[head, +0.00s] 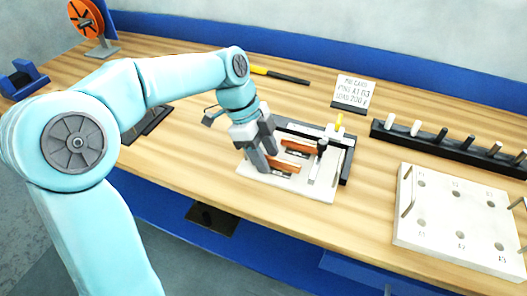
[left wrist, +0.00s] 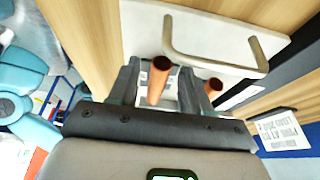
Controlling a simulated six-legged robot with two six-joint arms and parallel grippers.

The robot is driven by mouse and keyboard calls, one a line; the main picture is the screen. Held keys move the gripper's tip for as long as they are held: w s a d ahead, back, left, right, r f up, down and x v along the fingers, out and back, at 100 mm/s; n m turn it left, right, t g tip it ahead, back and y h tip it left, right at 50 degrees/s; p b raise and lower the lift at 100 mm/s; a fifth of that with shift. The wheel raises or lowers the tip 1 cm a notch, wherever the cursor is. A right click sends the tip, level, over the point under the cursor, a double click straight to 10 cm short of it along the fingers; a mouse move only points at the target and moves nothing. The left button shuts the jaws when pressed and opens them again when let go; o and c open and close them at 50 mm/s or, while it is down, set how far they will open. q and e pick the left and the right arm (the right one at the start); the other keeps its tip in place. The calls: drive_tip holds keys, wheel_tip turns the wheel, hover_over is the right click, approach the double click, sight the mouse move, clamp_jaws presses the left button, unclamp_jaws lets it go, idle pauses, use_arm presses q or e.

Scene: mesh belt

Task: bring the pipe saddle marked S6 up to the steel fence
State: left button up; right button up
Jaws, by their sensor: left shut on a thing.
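My left gripper (head: 267,155) is low over a pale base plate (head: 316,191) and shut on a pipe saddle with a copper-coloured pipe. In the left wrist view one copper pipe (left wrist: 157,79) lies between the fingers (left wrist: 158,88). A second copper pipe (left wrist: 212,88) is just beside the right finger. In the head view the copper pieces (head: 297,147) are partly hidden by the fingers. No S6 mark can be read. A grey upright bar (head: 319,160) on the plate may be the steel fence; I cannot tell. My right gripper is not in view.
A black frame (head: 346,165) borders the plate's right side. A dark rack of pegs (head: 455,143) and a white board with holes (head: 460,222) stand to the right. A sign card (head: 354,91) is behind. Bare wooden table lies between the plate and board.

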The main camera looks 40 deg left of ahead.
use_arm(q)
drive_tip(key=shift+w+d, duration=0.25)
drive_tip(key=shift+d, duration=0.85)
idle(0.4)
drive_tip(key=o, duration=1.4)
drive_tip(key=shift+c, duration=0.2)
drive_tip(key=p+v, duration=0.3)
drive_tip(key=v, duration=1.3)
drive_tip(key=shift+r, duration=0.2)
drive_tip(key=shift+s, duration=0.15)
